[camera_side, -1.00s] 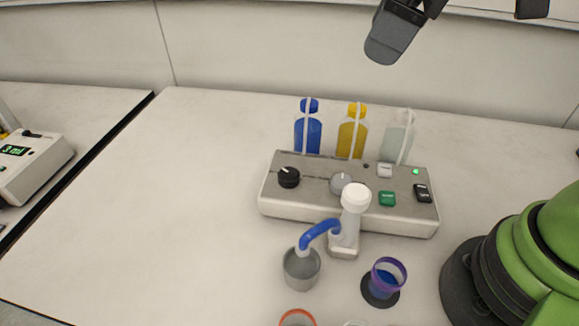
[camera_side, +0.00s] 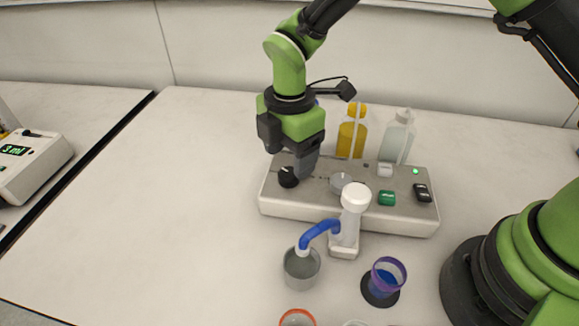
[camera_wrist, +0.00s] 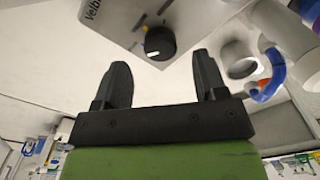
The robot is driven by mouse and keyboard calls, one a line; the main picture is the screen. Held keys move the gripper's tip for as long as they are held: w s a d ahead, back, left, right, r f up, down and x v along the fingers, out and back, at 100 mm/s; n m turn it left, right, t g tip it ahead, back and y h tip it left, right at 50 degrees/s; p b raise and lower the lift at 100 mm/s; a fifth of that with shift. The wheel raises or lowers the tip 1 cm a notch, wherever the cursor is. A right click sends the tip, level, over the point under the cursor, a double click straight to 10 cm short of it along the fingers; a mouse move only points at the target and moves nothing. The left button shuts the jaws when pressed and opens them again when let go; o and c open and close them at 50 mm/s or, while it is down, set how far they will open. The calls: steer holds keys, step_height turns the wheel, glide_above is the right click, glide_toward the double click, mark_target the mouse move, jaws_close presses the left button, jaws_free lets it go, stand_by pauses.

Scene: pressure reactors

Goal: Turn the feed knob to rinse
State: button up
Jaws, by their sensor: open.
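A round black knob (camera_side: 288,177) sits at the left end of the reactor's control panel (camera_side: 330,215). In the wrist view the black knob (camera_wrist: 159,43) shows a white pointer line and a yellow mark beside it. I cannot read a rinse label. My gripper (camera_side: 303,165) points down over the left end of the panel, right by the black knob. In the wrist view my gripper (camera_wrist: 161,72) has its two dark fingers wide apart and nothing between them. The knob appears ahead of the gap, and no contact shows.
A grey knob (camera_side: 341,183), green button (camera_side: 387,198) and black switch (camera_side: 422,193) share the panel. Yellow (camera_side: 351,132) and clear (camera_side: 397,140) bottles stand behind. A white spout column (camera_side: 352,215), grey cup (camera_side: 302,268) and purple-rimmed cup (camera_side: 386,278) are in front.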

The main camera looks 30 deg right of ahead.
mark_target(290, 172)
steer(key=shift+f, duration=1.9)
steer(key=c, duration=0.9)
steer(key=shift+c, duration=0.2)
